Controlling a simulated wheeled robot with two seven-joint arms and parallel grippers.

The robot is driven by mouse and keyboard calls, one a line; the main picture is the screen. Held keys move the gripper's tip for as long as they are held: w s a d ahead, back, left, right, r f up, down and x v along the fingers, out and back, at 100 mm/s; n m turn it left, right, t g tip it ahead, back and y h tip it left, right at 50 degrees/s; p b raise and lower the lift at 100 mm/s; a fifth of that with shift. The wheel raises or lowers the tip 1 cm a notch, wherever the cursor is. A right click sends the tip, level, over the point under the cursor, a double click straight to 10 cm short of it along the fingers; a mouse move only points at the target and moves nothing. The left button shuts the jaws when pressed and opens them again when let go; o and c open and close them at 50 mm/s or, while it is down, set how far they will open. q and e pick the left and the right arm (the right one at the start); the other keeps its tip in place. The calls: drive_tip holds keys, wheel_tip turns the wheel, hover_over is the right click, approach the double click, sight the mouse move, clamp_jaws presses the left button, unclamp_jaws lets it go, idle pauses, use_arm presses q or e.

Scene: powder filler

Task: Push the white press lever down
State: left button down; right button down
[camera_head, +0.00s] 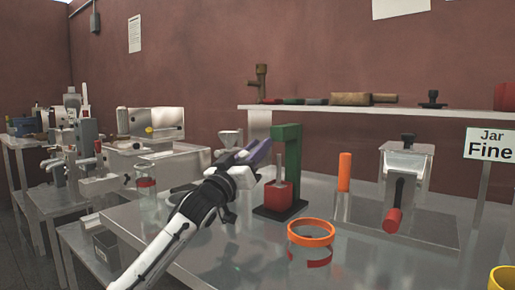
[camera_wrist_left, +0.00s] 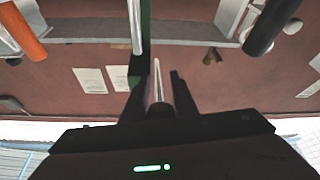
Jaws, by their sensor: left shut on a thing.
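The press has a green upright post (camera_head: 291,155) on a dark base, with a red block (camera_head: 279,195) low at its front. My left gripper (camera_head: 258,155) is just left of the top of the post, its arm reaching up from the lower left. It is shut on a slim pale rod, which seems to be the white press lever (camera_wrist_left: 157,80), seen between the dark fingers in the left wrist view. In the head view the gripper mostly hides the lever, so its tilt is hard to tell. My right gripper is not in view.
An orange ring (camera_head: 311,233) lies on the metal table in front of the press. An orange cylinder (camera_head: 344,171) and a metal device with a red-tipped handle (camera_head: 393,217) stand to the right. A "Jar Fine" sign (camera_head: 490,144) is far right. A shelf (camera_head: 380,113) runs behind.

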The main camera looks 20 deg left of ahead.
use_arm(q)
drive_tip(key=shift+w+f, duration=0.15)
drive_tip(key=shift+f, duration=0.25)
drive_tip(key=c, duration=1.5)
unclamp_jaws()
drive_tip(key=shift+o, duration=0.3)
drive_tip(key=shift+r, duration=0.15)
drive_tip(key=v, duration=0.4)
drive_tip(key=s+a, duration=0.2)
drive_tip(key=s, duration=1.1)
